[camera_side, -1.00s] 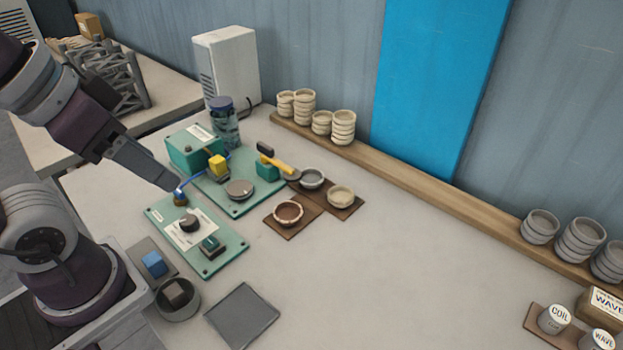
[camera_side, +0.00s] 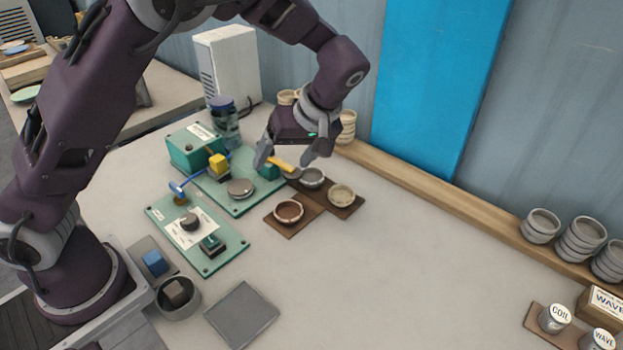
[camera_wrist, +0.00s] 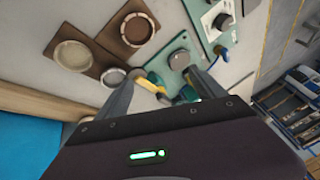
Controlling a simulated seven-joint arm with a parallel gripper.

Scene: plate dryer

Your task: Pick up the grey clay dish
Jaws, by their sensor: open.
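The grey clay dish (camera_side: 312,178) is a small round bowl on a brown board, beside a cream dish (camera_side: 340,195) and near a reddish-brown dish (camera_side: 288,211). My gripper (camera_side: 283,163) is open and empty, pointing down above the back of the boards, with one finger near the grey dish. In the wrist view my gripper (camera_wrist: 163,76) has its fingers spread. There the grey dish (camera_wrist: 113,77) lies by the left finger, which partly hides it. The cream dish (camera_wrist: 73,56) and reddish-brown dish (camera_wrist: 137,29) are in clear view.
A yellow-handled tool (camera_side: 280,163) lies just left of the grey dish, close under my gripper. A green panel with a round grey disc (camera_side: 240,188) is to the left. Stacked dishes stand on a wooden ledge (camera_side: 430,203) behind.

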